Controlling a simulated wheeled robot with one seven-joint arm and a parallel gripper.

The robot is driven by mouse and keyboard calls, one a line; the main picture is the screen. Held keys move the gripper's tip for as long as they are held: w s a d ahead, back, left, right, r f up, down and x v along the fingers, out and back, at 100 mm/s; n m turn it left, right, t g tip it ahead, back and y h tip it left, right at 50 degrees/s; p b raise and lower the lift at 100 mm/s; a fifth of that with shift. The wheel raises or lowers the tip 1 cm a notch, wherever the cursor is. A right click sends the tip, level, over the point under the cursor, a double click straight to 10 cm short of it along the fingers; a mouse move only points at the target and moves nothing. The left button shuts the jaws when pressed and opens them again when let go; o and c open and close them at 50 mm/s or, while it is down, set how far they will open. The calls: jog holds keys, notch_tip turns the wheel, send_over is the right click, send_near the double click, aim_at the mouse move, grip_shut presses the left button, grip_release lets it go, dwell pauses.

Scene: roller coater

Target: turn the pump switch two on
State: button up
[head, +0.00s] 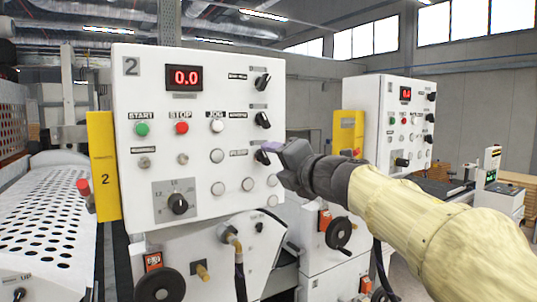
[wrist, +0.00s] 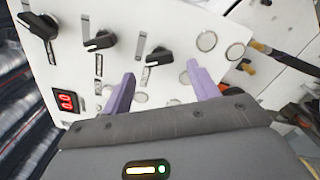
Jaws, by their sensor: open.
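The white control panel marked 2 (head: 150,100) fills the left middle of the head view. Three black rotary switches sit down its right side: top (head: 262,82), middle (head: 262,119) and lowest (head: 261,157). The label beside the lowest switch is too small to read surely. My gripper (head: 272,149) is open at the lowest switch, partly covering it. In the wrist view my gripper (wrist: 160,70) has its two purple fingers spread, with the lowest switch (wrist: 158,57) between and just past the tips. I cannot tell whether they touch it.
The panel also has a red display (head: 182,77), a green start button (head: 142,129), a red stop button (head: 182,127) and a dial (head: 178,203). A yellow post (head: 103,165) stands at its left. A second panel (head: 400,115) stands behind, to the right.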

aim_at(266, 159)
jog(key=p+x, duration=0.1)
jog(key=x, duration=0.3)
jog(key=shift+w+a, duration=0.25)
jog(key=c, duration=1)
